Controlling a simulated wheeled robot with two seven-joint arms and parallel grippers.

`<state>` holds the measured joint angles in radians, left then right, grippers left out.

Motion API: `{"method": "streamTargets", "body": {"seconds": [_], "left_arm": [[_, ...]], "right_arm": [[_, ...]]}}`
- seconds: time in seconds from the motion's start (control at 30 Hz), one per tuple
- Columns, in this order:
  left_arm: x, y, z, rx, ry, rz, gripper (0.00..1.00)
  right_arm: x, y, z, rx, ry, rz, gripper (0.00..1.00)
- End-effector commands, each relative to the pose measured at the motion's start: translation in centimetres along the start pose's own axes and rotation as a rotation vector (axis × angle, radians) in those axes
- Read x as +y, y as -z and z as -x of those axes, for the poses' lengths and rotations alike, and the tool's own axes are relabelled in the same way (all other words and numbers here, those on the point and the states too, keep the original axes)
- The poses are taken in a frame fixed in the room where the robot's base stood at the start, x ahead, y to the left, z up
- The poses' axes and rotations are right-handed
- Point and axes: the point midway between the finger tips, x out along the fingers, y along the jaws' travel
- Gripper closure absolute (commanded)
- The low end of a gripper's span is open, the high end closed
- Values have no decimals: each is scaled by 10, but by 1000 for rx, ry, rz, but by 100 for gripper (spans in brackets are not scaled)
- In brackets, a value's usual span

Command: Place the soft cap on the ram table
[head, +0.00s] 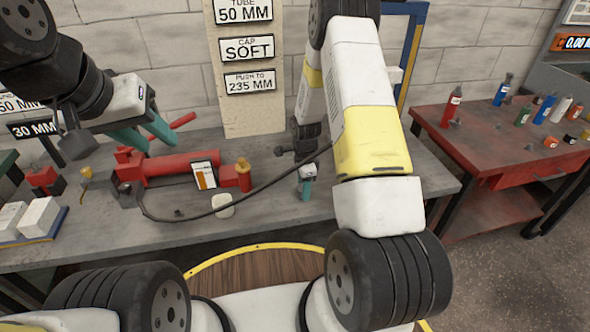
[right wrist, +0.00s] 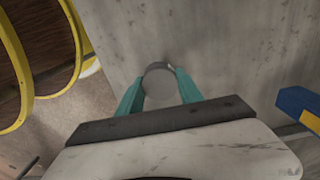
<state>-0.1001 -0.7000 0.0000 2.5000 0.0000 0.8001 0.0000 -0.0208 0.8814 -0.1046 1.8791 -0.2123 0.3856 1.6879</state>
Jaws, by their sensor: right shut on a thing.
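My right gripper (head: 306,190) is low over the grey ram table (head: 270,228), right of the red ram (head: 180,167). In the right wrist view its teal fingers (right wrist: 160,76) are shut on a round grey piece (right wrist: 160,88), which looks like the soft cap. The table top shows behind the piece; I cannot tell whether the piece touches it. My left gripper (head: 144,135) is open and empty, its teal fingers apart above the left part of the ram.
A sign board (head: 247,70) reads "CAP SOFT". White boxes (head: 38,217) stand at the far left. A red bench (head: 490,160) with bottles stands right. The table's front is mostly clear.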

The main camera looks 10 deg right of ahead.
Motion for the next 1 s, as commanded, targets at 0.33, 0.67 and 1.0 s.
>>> {"method": "streamTargets", "body": {"seconds": [0.33, 0.67, 1.0], "left_arm": [[0, 0, 0, 0, 0, 0, 64], [0, 0, 0, 0, 0, 0, 64], [0, 0, 0, 0, 0, 0, 64]], "right_arm": [[0, 0, -6, 0, 2, 1, 100], [0, 0, -7, 0, 2, 0, 35], [-2, 0, 13, 0, 6, -1, 35]]}}
